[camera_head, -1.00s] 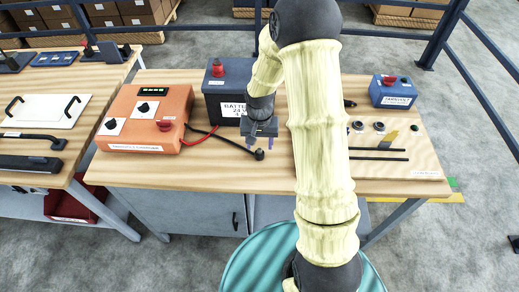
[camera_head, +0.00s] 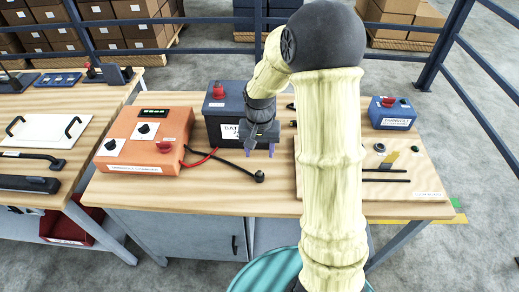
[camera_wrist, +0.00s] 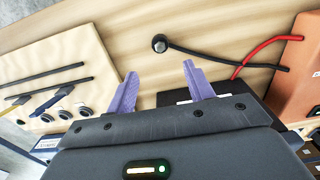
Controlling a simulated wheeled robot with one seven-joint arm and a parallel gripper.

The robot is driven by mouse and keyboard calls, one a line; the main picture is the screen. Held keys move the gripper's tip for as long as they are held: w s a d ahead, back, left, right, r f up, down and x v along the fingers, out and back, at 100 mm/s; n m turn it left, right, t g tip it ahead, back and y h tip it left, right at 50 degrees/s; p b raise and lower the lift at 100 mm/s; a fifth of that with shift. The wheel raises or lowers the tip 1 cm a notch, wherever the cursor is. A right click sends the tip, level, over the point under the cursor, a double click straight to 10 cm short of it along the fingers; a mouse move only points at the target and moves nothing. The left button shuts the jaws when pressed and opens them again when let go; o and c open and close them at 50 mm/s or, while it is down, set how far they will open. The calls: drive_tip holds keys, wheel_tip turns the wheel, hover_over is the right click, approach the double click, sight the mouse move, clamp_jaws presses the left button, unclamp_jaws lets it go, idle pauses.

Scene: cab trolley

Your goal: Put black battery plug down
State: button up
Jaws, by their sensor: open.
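The black battery plug (camera_head: 260,177) lies on the wooden bench top in front of the battery, at the end of a black cable that runs back to the orange charger (camera_head: 145,140). In the wrist view the plug (camera_wrist: 159,43) shows beyond the fingertips, apart from them. My gripper (camera_head: 260,152) is open and empty, above the bench just behind the plug and in front of the dark battery (camera_head: 225,106). Its two purple fingers also show in the wrist view (camera_wrist: 159,80), with nothing between them.
A red cable (camera_head: 203,159) runs between charger and battery. A wooden board with black rods and knobs (camera_head: 415,180) lies to the right, partly hidden by my arm. A small blue box (camera_head: 391,115) stands behind it. Bench surface (camera_head: 215,195) is bare near the front edge.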

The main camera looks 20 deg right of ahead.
drive_tip(key=s+r+n+t, duration=0.1)
drive_tip(key=s+r, duration=0.1)
drive_tip(key=s, duration=0.5)
drive_tip(key=s+r+n+t, duration=0.1)
drive_tip(key=s+r+n, duration=0.1)
drive_tip(key=s, duration=0.5)
drive_tip(key=shift+s+r+n+t, duration=0.2)
drive_tip(key=shift+r+n+t, duration=0.1)
drive_tip(key=shift+r, duration=0.5)
